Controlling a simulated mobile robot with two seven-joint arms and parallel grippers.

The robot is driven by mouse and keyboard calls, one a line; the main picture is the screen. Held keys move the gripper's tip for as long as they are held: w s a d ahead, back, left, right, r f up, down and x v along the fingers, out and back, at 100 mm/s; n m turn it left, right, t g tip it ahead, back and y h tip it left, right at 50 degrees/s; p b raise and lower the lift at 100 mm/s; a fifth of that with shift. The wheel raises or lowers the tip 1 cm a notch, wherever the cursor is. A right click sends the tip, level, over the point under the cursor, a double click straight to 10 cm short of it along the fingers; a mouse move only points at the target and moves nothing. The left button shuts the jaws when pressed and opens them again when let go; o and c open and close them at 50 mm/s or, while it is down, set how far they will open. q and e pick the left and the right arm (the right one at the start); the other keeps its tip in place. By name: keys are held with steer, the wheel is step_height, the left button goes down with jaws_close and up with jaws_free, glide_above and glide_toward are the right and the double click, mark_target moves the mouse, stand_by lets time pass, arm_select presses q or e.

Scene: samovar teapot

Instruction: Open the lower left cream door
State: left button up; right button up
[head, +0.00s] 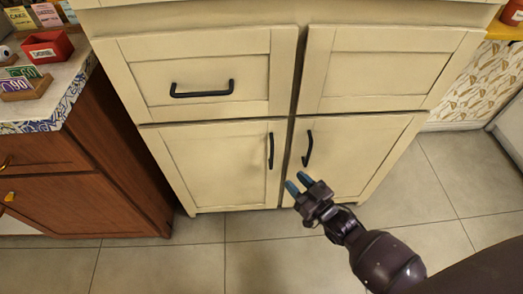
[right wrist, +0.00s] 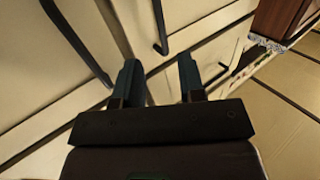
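The lower left cream door (head: 222,165) is closed in the head view. Its dark vertical handle (head: 271,151) is near its right edge. The lower right cream door (head: 352,155), with its own dark handle (head: 308,148), is also closed. My right gripper (head: 298,182) is open and empty, below the two handles and over the inner edge of the lower right door. In the right wrist view its fingers (right wrist: 159,80) are spread before cream panels. Dark bars show there, but I cannot tell which handle each is. My left gripper is not in view.
Above are an upper left panel with a horizontal handle (head: 202,89) and an upper right panel (head: 385,68). A brown wooden cabinet (head: 85,185) with a cluttered top stands at the left. The tiled floor (head: 170,265) before the doors is clear.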

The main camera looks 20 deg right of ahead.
mark_target(271, 167)
steer(key=shift+b+x, duration=1.1)
steer(key=shift+x, duration=4.45)
steer(key=shift+f, duration=0.15)
jaws_close()
